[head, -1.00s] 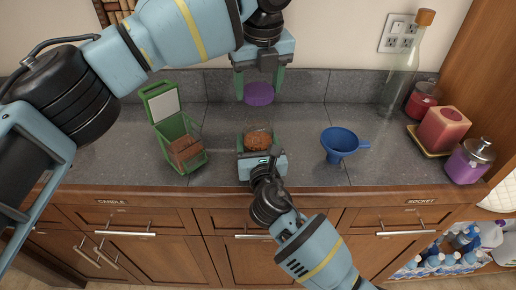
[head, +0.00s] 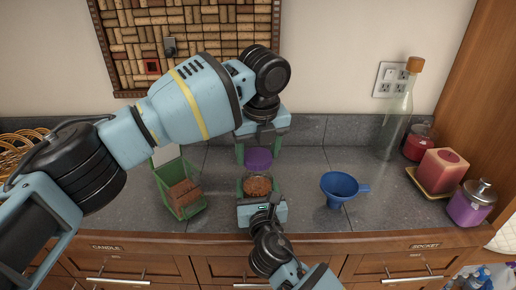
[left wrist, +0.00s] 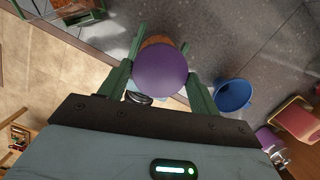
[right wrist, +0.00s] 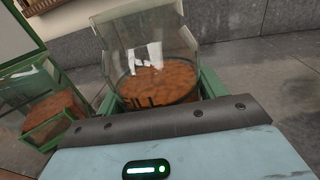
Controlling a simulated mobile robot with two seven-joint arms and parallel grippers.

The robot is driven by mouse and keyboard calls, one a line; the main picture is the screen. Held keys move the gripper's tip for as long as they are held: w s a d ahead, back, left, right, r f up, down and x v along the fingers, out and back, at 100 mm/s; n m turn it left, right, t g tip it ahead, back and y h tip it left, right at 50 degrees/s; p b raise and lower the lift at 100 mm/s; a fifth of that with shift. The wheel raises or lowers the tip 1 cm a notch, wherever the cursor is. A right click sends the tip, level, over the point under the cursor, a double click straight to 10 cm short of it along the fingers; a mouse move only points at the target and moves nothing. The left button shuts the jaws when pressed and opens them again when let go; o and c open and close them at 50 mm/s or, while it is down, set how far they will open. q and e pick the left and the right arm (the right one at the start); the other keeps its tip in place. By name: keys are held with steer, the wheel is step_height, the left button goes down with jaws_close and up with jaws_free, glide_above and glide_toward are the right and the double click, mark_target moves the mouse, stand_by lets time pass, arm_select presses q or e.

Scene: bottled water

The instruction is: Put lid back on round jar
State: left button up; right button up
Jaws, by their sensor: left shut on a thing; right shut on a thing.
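The purple round lid (head: 258,159) is held in my left gripper (head: 262,155), just above and slightly behind the jar in the head view. In the left wrist view the lid (left wrist: 160,76) sits between the green fingers and covers most of the jar below. The clear round jar (head: 257,187) has brown contents and an open top. My right gripper (head: 258,196) is shut on the jar from the front. In the right wrist view the jar (right wrist: 155,75) stands upright between the fingers, with lettering partly hidden on its front.
A green-framed glass box (head: 182,189) with brown contents stands to the left, its lid open. A blue funnel (head: 340,187) is to the right.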

mark_target(255, 157)
arm_select(q)
steer(key=shift+f, duration=0.15)
steer(key=shift+f, duration=0.75)
steer(key=shift+f, duration=0.55)
stand_by(0.4)
arm_select(e)
steer(key=c, duration=0.5)
arm_select(q)
steer(key=m+h, duration=0.1)
steer(key=m, duration=0.5)
steer(key=shift+a, duration=0.1)
steer(key=m, duration=0.7)
steer(key=shift+a+g+h, duration=0.1)
steer(key=shift+g+h, duration=0.2)
steer(key=shift+h, duration=0.1)
steer(key=o, duration=1)
steer(key=shift+c, duration=0.2)
